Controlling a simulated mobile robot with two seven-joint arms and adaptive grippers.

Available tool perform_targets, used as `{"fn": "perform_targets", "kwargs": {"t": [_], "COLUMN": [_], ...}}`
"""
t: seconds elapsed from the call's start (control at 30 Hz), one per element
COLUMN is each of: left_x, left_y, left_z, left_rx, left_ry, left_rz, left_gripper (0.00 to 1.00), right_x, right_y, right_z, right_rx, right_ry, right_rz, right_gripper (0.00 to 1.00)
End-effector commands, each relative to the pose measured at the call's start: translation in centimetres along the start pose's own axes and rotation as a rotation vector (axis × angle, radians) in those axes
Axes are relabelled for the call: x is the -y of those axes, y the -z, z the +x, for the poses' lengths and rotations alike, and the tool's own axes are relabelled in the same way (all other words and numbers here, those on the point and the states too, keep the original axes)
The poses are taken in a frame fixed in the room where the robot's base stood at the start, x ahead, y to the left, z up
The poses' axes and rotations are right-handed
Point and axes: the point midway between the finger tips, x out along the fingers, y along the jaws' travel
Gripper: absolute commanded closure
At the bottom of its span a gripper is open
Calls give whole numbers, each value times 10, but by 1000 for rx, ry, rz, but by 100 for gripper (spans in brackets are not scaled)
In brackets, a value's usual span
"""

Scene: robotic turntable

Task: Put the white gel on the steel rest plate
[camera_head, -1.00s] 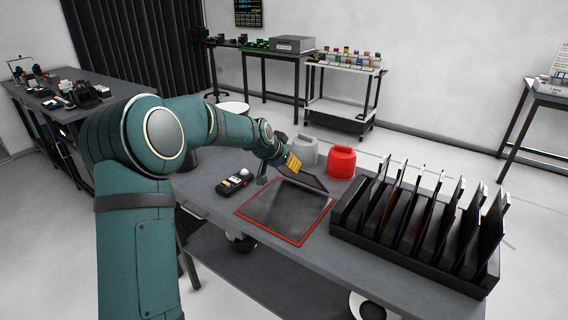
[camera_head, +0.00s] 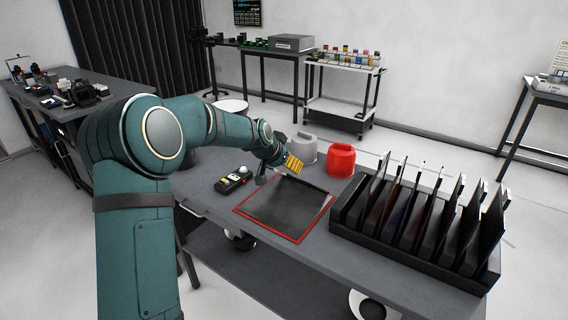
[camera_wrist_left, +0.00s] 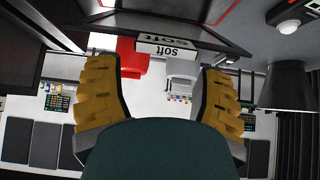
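My left gripper (camera_head: 290,165) is over the far edge of a red-bordered square (camera_head: 240,212) on the table. In the left wrist view its yellow-padded fingers (camera_wrist_left: 158,95) are spread wide, with nothing between them. A dark flat panel (camera_head: 283,208) lies in the red border, with its far edge near the fingers. Its edge label reads "soft" (camera_wrist_left: 165,50) in the left wrist view, just beyond the fingertips. No white gel is plainly visible, and I cannot tell which surface is the steel rest plate. My right gripper is out of view.
A black rack (camera_head: 410,248) with several upright dark panels stands on the right of the table. A red canister (camera_head: 341,160) and a grey canister (camera_head: 303,148) stand behind the gripper. A black device (camera_head: 233,182) and a white dome (camera_head: 245,169) are left of the red border.

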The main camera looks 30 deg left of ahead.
Motion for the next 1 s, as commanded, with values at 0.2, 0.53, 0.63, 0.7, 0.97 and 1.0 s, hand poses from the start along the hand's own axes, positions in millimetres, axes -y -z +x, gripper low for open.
{"fn": "perform_targets", "kwargs": {"t": [0.2, 0.53, 0.63, 0.7, 0.97, 1.0], "left_x": [0, 1, 1, 0, 0, 0], "left_y": [0, 1, 2, 1, 1, 1], "left_z": [0, -20, -39, -54, -102, -106], "left_rx": [0, -3, -3, -4, -3, -2], "left_ry": [0, 2, 2, 2, 2, 1], "left_rz": [0, 0, 0, 1, 0, 0], "left_gripper": [18, 18, 18, 18, 18, 18], "right_x": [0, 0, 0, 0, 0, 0], "right_y": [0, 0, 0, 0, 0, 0], "right_z": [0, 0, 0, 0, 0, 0], "right_rx": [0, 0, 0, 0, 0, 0], "right_ry": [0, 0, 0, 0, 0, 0], "right_rz": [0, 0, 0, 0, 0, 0], "right_gripper": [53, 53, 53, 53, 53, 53]}}
